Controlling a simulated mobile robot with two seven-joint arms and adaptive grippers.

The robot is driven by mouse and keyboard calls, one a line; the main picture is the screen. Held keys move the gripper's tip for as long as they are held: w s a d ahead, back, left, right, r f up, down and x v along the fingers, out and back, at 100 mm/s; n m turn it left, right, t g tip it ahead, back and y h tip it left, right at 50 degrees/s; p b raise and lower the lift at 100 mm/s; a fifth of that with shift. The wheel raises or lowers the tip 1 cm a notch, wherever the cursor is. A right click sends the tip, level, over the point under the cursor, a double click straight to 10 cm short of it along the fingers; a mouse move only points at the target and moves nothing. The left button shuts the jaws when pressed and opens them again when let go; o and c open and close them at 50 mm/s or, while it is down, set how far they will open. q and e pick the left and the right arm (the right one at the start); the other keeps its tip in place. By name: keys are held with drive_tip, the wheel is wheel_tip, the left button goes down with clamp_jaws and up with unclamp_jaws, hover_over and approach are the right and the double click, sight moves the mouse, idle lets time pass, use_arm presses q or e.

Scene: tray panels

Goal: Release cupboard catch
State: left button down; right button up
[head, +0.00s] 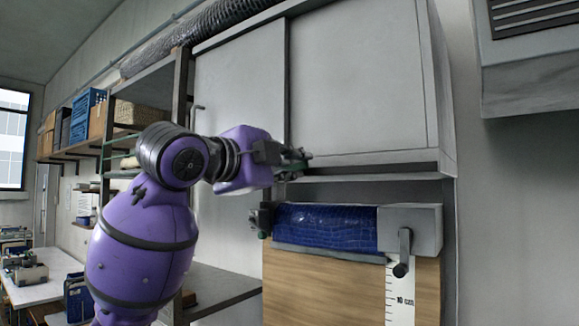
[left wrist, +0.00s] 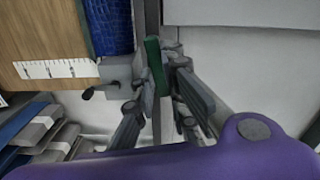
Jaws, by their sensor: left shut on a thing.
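The grey cupboard (head: 365,80) hangs on the wall with two flat door panels. My left gripper (head: 297,161) is in front of its lower edge, near the line between the panels. In the left wrist view its fingers (left wrist: 165,65) are close together, shut on a small green piece (left wrist: 153,64); what this belongs to is hard to tell. A dark lever (head: 403,252) hangs from a pale block (head: 424,222) below the cupboard, to the right of the gripper. The lever also shows in the left wrist view (left wrist: 98,89), clear of the fingers. My right gripper is out of view.
A blue textured cover (head: 325,226) runs left from the pale block, above a wooden panel (head: 325,288) and a white scale strip (head: 401,295). A small dark fitting (head: 262,218) sits at the cover's left end. Shelves with boxes (head: 128,115) stand at left.

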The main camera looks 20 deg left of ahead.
use_arm(q)
drive_tip(key=shift+f+m, duration=0.4)
drive_tip(key=shift+m, duration=0.8)
drive_tip(key=c, duration=1.8)
unclamp_jaws()
drive_tip(key=shift+o, duration=0.2)
drive_tip(key=shift+s, duration=0.15)
drive_tip(key=v, duration=1.1)
drive_tip(key=shift+s+a, duration=0.15)
drive_tip(key=shift+s, duration=0.25)
drive_tip(key=shift+r, duration=0.1)
